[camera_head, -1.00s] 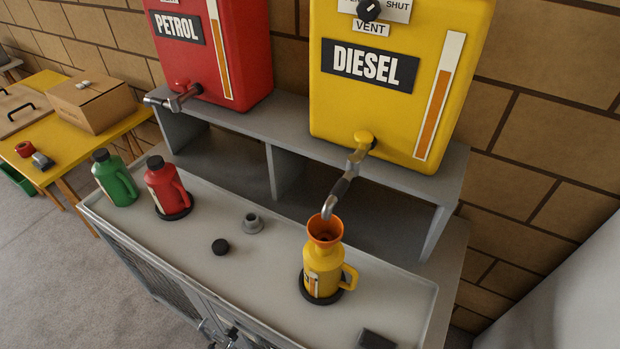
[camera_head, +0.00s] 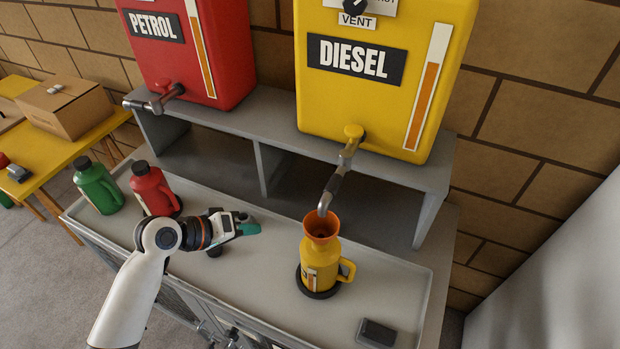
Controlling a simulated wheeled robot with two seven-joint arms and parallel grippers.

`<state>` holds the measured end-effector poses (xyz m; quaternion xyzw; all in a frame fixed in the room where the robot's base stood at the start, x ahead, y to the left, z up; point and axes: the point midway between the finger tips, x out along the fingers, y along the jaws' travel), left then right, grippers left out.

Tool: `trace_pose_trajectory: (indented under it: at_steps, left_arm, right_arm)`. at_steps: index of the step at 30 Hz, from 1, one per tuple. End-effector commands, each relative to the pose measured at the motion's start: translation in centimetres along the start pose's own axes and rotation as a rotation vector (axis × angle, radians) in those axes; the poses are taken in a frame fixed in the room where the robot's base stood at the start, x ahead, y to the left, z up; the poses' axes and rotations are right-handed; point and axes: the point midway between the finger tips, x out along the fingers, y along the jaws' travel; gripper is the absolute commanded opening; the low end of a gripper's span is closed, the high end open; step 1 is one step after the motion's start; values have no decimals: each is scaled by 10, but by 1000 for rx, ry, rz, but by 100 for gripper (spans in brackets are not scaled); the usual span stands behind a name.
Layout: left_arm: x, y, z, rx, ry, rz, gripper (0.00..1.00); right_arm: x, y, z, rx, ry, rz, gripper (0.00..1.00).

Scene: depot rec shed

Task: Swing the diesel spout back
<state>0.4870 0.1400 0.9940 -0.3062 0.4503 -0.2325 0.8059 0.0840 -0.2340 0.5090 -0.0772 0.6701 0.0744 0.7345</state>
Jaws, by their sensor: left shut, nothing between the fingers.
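The yellow diesel tank (camera_head: 375,105) stands on the grey shelf, marked DIESEL. Its metal spout (camera_head: 333,186) points forward and down from the yellow tap knob (camera_head: 354,131). The spout's tip is just above the orange funnel (camera_head: 321,227), which sits in the mouth of the yellow bottle (camera_head: 320,263). The bottle stands upright on a round black base. My left gripper (camera_head: 250,229) is shut and empty, over the tray to the left of the bottle and apart from the spout. My right gripper is not in view.
The red petrol tank (camera_head: 192,55) has its own spout (camera_head: 155,103), turned left. Red (camera_head: 153,187) and green (camera_head: 97,184) bottles stand at the tray's left. A dark block (camera_head: 377,332) lies at the tray's front right. The grey shelf (camera_head: 262,165) stands behind.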

Motion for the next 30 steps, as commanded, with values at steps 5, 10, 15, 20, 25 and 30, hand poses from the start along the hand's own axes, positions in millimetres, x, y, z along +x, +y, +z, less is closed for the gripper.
trace_pose_trajectory:
  at_steps: [5, 10, 15, 20, 25, 30]
  left_arm:
    - [-34, -65, 52, -51, -2, -198, 0]
    - [-57, -100, 71, -81, 19, -305, 0]
    - [-64, -111, 76, -92, 30, -339, 0]
    - [-64, -111, 76, -93, 30, -340, 0]
    - [-63, -112, 76, -93, 30, -340, 0]
    - [-49, -119, 77, -95, 31, -342, 0]
  right_arm:
    - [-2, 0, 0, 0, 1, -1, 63]
    - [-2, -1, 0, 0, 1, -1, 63]
    - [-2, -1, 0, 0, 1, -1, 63]
    - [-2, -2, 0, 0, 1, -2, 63]
    - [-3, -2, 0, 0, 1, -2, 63]
    - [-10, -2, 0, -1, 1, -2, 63]
